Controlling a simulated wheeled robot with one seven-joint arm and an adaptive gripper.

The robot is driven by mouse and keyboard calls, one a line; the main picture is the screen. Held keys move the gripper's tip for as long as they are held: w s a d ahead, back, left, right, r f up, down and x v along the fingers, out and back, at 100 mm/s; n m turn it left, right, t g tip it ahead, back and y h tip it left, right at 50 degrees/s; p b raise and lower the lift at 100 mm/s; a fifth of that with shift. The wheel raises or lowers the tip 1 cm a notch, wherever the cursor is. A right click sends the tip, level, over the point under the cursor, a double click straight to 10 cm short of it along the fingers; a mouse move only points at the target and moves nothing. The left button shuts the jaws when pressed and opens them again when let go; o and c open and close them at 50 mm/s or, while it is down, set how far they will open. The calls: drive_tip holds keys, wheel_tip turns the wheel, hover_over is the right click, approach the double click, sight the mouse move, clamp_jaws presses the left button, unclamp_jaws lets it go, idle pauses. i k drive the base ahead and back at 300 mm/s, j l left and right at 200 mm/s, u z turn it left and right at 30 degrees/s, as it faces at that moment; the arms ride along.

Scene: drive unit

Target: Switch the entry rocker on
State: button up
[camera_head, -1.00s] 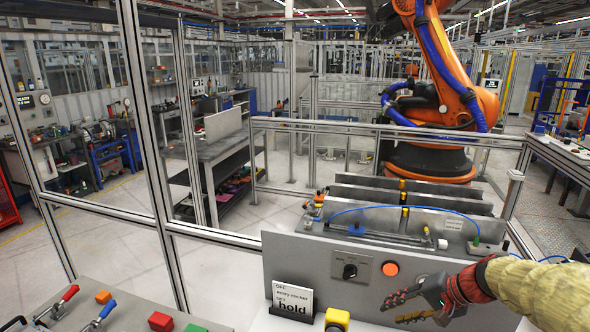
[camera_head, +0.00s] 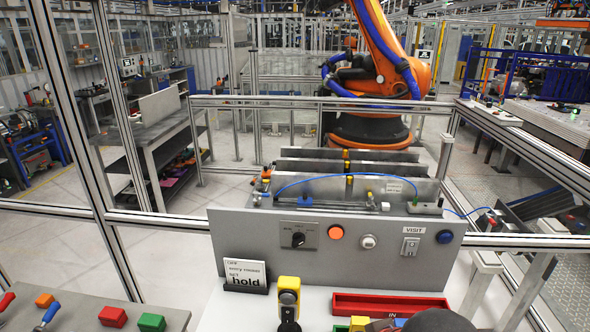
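A grey control panel (camera_head: 250,225) stands on a white bench. On its right part, below a "VISIT" label (camera_head: 414,230), is a small light plate with a rocker switch (camera_head: 410,246); its position is too small to tell. No label on the panel readably says "entry rocker". A card (camera_head: 245,274) at the lower left reads "entry rocker" and "hold", with other lines hard to read. My gripper is not clearly in view; a dark rounded shape (camera_head: 437,321) shows at the bottom edge, and I cannot tell what it is.
The panel also bears a black rotary knob (camera_head: 298,239), orange button (camera_head: 336,232), round white fitting (camera_head: 368,242) and blue button (camera_head: 445,237). A yellow-topped device (camera_head: 289,291) and red "IN" tray (camera_head: 388,304) stand in front. A fence post (camera_head: 72,130) rises at left.

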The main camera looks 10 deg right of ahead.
sight(411, 250)
drive_tip(key=k+l, duration=0.1)
drive_tip(key=l, duration=0.3)
drive_tip(key=k+l+u, duration=0.15)
drive_tip(key=l, duration=0.65)
drive_tip(key=k+l+u, duration=0.1)
drive_tip(key=l, duration=0.3)
drive_tip(key=k+l, duration=0.2)
drive_tip(key=l, duration=0.2)
drive_tip(key=k+l+u, duration=0.15)
drive_tip(key=l, duration=0.2)
